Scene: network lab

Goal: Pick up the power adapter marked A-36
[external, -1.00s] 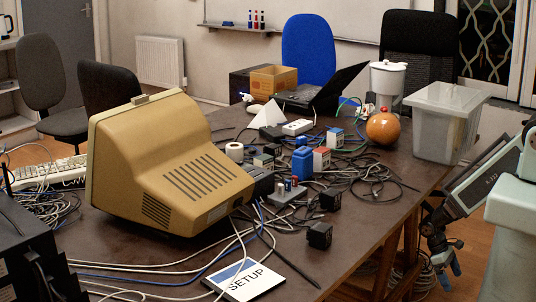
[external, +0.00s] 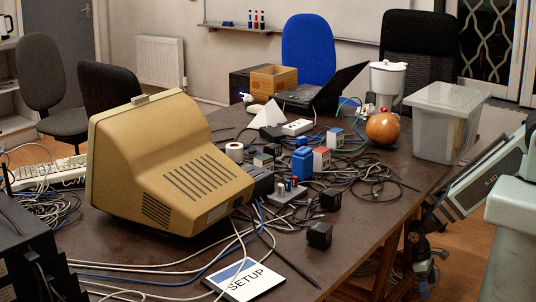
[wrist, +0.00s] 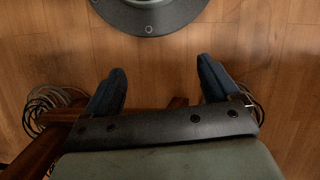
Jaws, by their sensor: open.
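Two small black box-shaped adapters lie on the table's right front part: a nearer adapter (external: 319,235) and a farther adapter (external: 331,200). No A-36 marking is legible on either, so I cannot tell which one bears it. My gripper (wrist: 162,78) is open and empty in the wrist view, with its two blue fingers spread apart above the wooden floor. In the external view it hangs low beside the table's right edge, below the tabletop and apart from both adapters. No adapter shows in the wrist view.
The table (external: 365,240) carries a beige monitor (external: 180,170), tangled black cables (external: 375,172), a blue-and-white box group (external: 302,161), an orange ball (external: 382,128) and a clear bin (external: 445,122). A SETUP card (external: 245,278) lies at the front. Its right front surface is fairly clear.

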